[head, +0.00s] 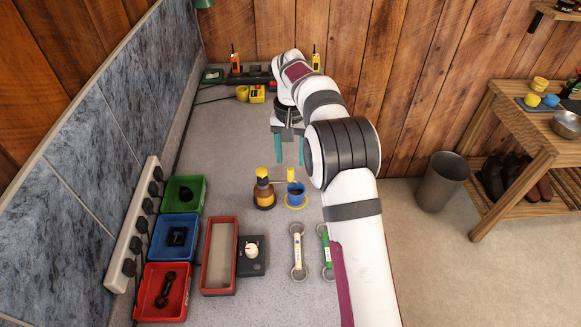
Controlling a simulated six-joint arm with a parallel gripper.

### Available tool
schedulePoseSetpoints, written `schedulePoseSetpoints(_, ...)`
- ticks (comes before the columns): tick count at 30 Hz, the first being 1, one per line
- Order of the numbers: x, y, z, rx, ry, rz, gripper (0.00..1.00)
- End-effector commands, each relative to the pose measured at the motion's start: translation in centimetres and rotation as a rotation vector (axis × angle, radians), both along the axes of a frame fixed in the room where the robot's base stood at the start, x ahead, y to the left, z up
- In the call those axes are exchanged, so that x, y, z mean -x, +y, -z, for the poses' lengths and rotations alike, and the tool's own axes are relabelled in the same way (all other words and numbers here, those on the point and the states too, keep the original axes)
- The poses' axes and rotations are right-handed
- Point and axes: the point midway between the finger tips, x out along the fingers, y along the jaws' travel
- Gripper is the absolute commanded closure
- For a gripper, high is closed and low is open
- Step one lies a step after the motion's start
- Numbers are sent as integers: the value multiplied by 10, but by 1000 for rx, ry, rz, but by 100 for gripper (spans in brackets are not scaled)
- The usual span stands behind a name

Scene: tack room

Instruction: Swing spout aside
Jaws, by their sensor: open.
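An amber bottle (263,194) with a yellow pump top stands on the grey counter (215,148).
Green (183,195), blue (175,238) and red (163,292) bins line the left, by a power strip (133,223). A red-rimmed tray (219,255), a dark box with a knob (251,257) and two wrenches (298,251) (326,252) lie nearer. Radios and chargers stand at the back.

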Motion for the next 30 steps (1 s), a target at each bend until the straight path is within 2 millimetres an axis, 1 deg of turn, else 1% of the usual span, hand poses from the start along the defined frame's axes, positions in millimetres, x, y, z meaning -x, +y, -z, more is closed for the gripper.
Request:
schedulePoseSetpoints(1,1,0,12,1,4,0,47)
schedulePoseSetpoints(3,0,0,26,1,2,0,47)
schedulePoseSetpoints(7,0,0,44,0,1,0,47)
schedulePoseSetpoints(12,0,0,52,0,-1,0,47)
schedulePoseSetpoints(18,0,0,52,0,-1,0,47)
schedulePoseSetpoints(20,0,0,51,0,-1,0,58)
schedulePoseSetpoints(21,0,0,51,0,-1,0,65)
schedulePoseSetpoints(27,0,0,51,0,-1,0,100)
schedulePoseSetpoints(30,0,0,51,0,-1,0,100)
